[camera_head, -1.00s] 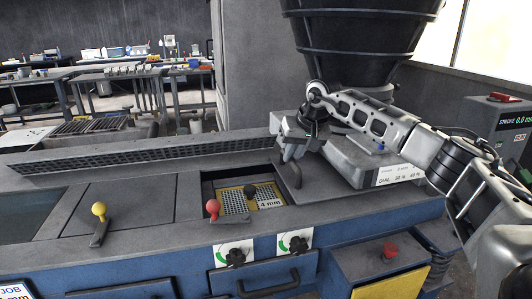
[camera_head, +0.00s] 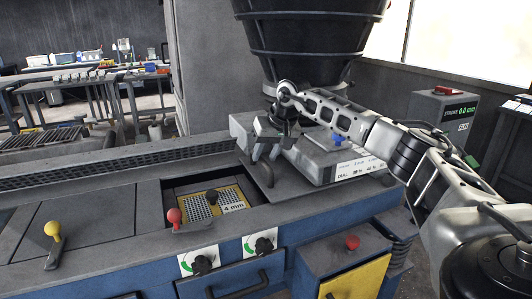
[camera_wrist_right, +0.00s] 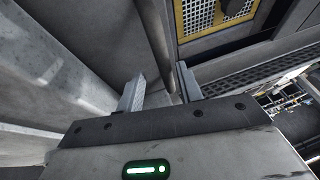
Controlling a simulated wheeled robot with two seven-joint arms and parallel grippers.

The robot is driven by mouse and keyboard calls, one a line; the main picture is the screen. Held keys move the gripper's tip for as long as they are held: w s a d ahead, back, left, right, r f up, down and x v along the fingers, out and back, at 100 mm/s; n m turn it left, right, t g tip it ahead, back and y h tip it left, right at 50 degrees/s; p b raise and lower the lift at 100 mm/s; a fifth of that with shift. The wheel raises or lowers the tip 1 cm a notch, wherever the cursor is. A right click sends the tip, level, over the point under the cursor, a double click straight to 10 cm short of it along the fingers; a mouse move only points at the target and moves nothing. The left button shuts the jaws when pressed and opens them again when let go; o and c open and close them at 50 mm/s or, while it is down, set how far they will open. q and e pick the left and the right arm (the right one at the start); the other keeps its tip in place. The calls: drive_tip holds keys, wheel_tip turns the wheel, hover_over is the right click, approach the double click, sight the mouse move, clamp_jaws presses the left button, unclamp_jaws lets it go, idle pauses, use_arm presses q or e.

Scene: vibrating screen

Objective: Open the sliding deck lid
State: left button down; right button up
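The sliding deck lid (camera_head: 285,190) is a grey plate on the right part of the deck. Left of it a recess is uncovered, showing a yellow-framed mesh screen (camera_head: 204,199) marked 4 mm. A dark upright handle (camera_head: 265,173) stands at the lid's left side. My right gripper (camera_head: 265,156) is at the top of this handle, pointing down. In the right wrist view the two fingers (camera_wrist_right: 160,90) are apart, with the dark handle bar (camera_wrist_right: 157,38) passing between them. I cannot tell whether they touch it. My left gripper is not in view.
A red-knobbed lever (camera_head: 174,217) stands at the recess's front edge, a yellow-knobbed lever (camera_head: 52,230) further left. A grey box with a dial label (camera_head: 355,168) and the black hopper (camera_head: 310,40) stand behind the lid. A red button (camera_head: 352,242) is at the front right.

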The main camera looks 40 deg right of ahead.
drive_tip(key=shift+a, duration=0.1)
drive_tip(key=shift+s+r, duration=0.1)
drive_tip(key=shift+r, duration=0.2)
drive_tip(key=v, duration=1.5)
drive_tip(key=shift+r, duration=0.15)
drive_tip(key=shift+s, duration=0.15)
